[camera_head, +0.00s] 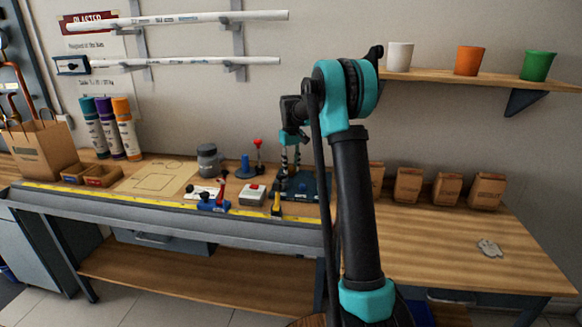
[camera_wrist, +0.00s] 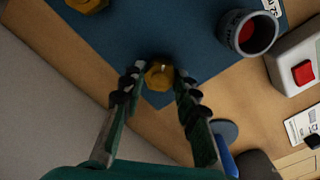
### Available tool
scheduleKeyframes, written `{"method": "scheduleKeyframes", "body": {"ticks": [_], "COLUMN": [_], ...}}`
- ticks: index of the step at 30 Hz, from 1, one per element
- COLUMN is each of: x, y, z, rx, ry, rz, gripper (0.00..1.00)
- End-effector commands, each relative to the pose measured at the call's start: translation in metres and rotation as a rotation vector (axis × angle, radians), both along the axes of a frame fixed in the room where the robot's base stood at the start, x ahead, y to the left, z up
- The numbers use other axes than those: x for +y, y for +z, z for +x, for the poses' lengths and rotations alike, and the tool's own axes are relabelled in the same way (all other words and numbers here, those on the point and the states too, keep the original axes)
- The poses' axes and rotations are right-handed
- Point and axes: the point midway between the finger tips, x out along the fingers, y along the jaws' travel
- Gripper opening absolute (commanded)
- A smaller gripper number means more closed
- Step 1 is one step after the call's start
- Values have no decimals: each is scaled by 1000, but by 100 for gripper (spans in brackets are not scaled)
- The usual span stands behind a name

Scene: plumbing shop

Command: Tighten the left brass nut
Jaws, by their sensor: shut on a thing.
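The left brass nut (camera_wrist: 160,69) sits on the blue mat (camera_wrist: 180,30) near its corner. My gripper (camera_wrist: 158,80) is shut on it, with one fingertip on each side of the nut. Another brass nut (camera_wrist: 88,4) shows at the top edge of the wrist view, apart from my fingers and partly cut off. In the head view my gripper (camera_head: 291,178) points down over the mat (camera_head: 318,190). Both nuts are too small or hidden to make out there.
A grey cup with a red inside (camera_wrist: 248,32) stands near the mat's edge. A box with a red button (camera_head: 252,195) is left of the mat. A blue stand with a red-topped lever (camera_head: 258,155) and a grey jar (camera_head: 208,160) are behind. Paper bags (camera_head: 447,190) stand right.

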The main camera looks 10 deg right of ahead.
Motion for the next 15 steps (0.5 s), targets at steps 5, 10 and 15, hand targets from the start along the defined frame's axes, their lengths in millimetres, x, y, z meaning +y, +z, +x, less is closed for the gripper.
{"method": "scheduleKeyframes", "body": {"ticks": [5, 10, 15], "x": [0, 0, 0], "y": [0, 0, 0], "z": [1, 1, 1], "rx": [-2, -2, -2], "ry": [-167, -324, -463], "rz": [1, 1, 1], "gripper": [1, 1, 1]}}
